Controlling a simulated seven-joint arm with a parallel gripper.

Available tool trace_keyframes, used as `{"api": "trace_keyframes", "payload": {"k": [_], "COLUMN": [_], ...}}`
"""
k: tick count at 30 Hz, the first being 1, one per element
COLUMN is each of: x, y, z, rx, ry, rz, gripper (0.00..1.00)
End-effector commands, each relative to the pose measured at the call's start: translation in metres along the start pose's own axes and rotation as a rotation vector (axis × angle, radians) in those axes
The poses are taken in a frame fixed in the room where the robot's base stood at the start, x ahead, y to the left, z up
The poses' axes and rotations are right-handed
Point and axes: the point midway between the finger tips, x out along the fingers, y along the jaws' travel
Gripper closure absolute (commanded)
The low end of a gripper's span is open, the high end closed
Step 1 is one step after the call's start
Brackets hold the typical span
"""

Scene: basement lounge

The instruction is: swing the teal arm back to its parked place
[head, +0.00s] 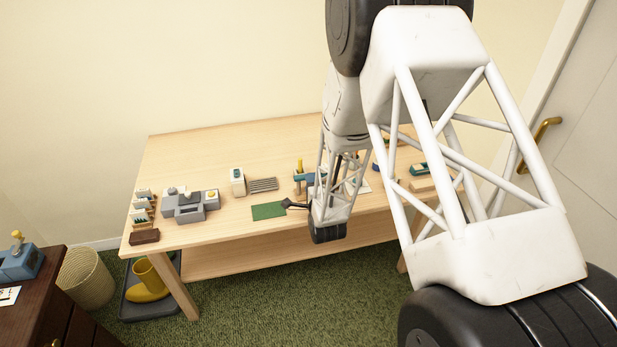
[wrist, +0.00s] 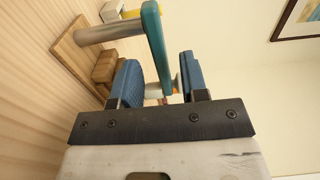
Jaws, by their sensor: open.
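The teal arm (wrist: 154,45) is a flat bar in the wrist view, carried by a silver post (wrist: 108,31) on a wooden base (wrist: 77,52). A yellow piece (wrist: 150,8) shows at its upper end. My gripper (wrist: 162,78) is open, with blue pads on either side of the bar's near end. I cannot tell whether either pad touches it. In the head view the teal arm (head: 308,180) shows beside my forearm near the middle of the table, below a yellow top. My forearm hides most of my gripper there.
The wooden table (head: 215,150) also holds a green mat (head: 268,211), grey boxes (head: 189,204), a slatted grey piece (head: 263,184) and a rack of cards (head: 142,212). Other small items stand to the right, partly behind my arm. The table's back left is clear.

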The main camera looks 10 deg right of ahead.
Motion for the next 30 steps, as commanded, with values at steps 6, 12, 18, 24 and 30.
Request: {"api": "trace_keyframes", "payload": {"k": [6, 12, 18, 24, 30], "x": [0.023, 0.035, 0.037, 0.037, 0.037], "y": [0.001, 0.000, 0.000, 0.000, 0.000], "z": [0.000, 0.000, 0.000, 0.000, 0.000], "rx": [0.000, 0.000, 0.000, 0.000, 0.000], "ry": [0.000, 0.000, 0.000, 0.000, 0.000], "rz": [0.001, 0.000, 0.000, 0.000, 0.000], "gripper": [0.60, 0.60, 0.60, 0.63, 0.93]}}
